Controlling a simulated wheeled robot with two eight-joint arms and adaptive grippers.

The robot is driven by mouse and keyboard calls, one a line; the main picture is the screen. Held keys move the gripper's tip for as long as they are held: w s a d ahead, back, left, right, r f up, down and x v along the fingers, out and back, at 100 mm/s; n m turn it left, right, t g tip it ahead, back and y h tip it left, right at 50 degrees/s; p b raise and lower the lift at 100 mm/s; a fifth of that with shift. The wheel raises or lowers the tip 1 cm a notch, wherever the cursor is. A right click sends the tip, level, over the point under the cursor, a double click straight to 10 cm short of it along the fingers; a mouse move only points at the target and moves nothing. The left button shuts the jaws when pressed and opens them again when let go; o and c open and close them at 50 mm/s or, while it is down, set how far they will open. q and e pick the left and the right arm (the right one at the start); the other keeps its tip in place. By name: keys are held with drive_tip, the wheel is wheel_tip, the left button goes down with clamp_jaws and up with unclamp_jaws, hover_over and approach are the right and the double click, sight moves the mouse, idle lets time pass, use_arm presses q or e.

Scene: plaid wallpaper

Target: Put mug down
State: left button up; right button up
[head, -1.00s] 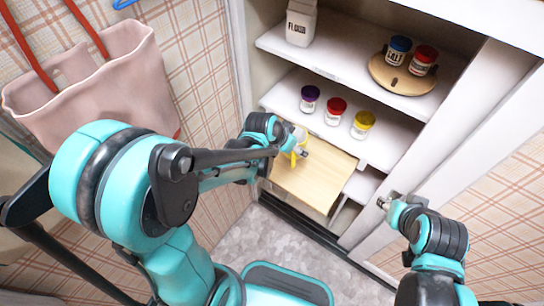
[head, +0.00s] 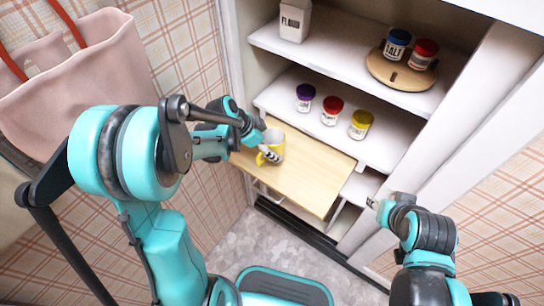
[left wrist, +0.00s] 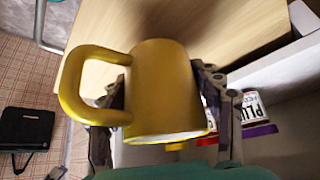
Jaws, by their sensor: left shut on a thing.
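A yellow mug (head: 264,157) with a pale inside is at the left back part of a pull-out wooden board (head: 315,185) in the cupboard. My left gripper (head: 268,147) is shut on the mug. In the left wrist view the mug (left wrist: 165,85) sits between the two dark fingers (left wrist: 160,98), its handle to the left. The wooden board (left wrist: 225,28) shows behind it. I cannot tell whether the mug's base touches the board. My right gripper (head: 372,204) is empty, near the cupboard's right side; its finger opening is too small to tell.
Purple (head: 305,98), red (head: 331,111) and yellow (head: 361,125) jars stand on the shelf above the board. Higher up are a flour container (head: 295,20) and a round wooden stand (head: 385,72) with two jars. The board's front right is clear.

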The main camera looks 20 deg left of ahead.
use_arm(q)
drive_tip(key=shift+f+b, duration=1.05)
drive_tip(key=shift+f, duration=0.95)
drive_tip(key=shift+f, duration=0.1)
drive_tip(key=o, duration=1.4)
